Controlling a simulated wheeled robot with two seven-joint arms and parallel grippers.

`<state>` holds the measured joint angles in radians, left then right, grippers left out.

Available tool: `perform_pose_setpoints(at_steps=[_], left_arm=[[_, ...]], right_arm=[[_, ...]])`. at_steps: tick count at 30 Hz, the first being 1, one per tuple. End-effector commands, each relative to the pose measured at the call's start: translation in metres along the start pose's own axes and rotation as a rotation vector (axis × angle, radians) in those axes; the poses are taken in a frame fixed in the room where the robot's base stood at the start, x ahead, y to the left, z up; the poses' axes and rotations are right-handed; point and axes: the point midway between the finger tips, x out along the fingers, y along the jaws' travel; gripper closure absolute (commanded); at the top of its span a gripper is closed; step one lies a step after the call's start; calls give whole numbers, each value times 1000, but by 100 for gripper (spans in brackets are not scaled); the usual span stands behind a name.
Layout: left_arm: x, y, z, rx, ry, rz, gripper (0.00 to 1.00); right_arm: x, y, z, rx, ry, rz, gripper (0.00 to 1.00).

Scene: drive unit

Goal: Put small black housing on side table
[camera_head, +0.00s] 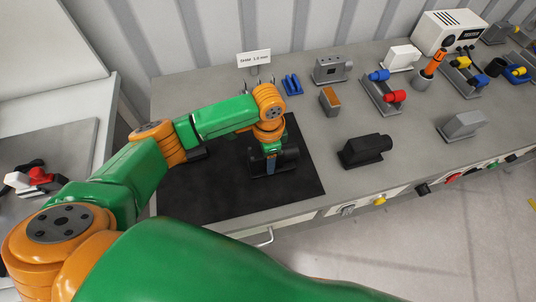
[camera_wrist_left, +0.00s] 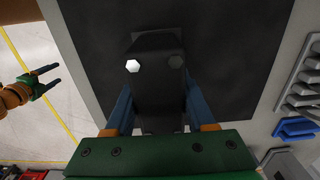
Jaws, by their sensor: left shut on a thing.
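My left gripper (camera_head: 271,168) is over the black mat (camera_head: 215,190), shut on a black housing (camera_head: 287,162). In the left wrist view the housing (camera_wrist_left: 158,75) sits between the blue fingers, with one pale and one dark bolt head on its face. It is at or just above the mat; I cannot tell whether it touches. A second black housing (camera_head: 365,151) stands on the bench right of the mat. The side table (camera_head: 75,145) is at the left. My right gripper (camera_wrist_left: 55,75) shows at the left of the wrist view, open and empty, away from the bench.
Red and white parts (camera_head: 33,181) lie on the side table, whose near right area is partly hidden by my arm. Blue clips (camera_head: 292,84), a sign (camera_head: 254,58), an orange-topped block (camera_head: 329,101) and a red-and-blue fixture (camera_head: 384,94) stand on the bench (camera_head: 310,125).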

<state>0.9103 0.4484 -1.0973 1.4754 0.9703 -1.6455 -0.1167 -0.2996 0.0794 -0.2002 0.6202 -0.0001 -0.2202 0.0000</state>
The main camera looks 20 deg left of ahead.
Motion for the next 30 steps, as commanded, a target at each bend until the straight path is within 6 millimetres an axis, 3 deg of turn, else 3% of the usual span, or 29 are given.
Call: perform_pose_setpoints(at_steps=[11, 12, 14, 15, 24, 26, 30], left_arm=[[6, 0, -1, 1, 2, 0, 100], [6, 0, -1, 1, 1, 0, 34], [6, 0, -1, 1, 1, 0, 18], [6, 0, -1, 1, 1, 0, 15], [1, 0, -1, 1, 1, -1, 15], [-7, -1, -2, 1, 4, -3, 15], [-45, -1, -2, 3, 7, -4, 15]], right_arm=[[0, 0, 0, 0, 0, 0, 27], [0, 0, 0, 0, 0, 0, 27], [0, 0, 0, 0, 0, 0, 27], [0, 0, 0, 0, 0, 0, 27], [-1, 0, 0, 0, 0, 0, 27], [0, 0, 0, 0, 0, 0, 27], [2, 0, 1, 0, -1, 0, 27]])
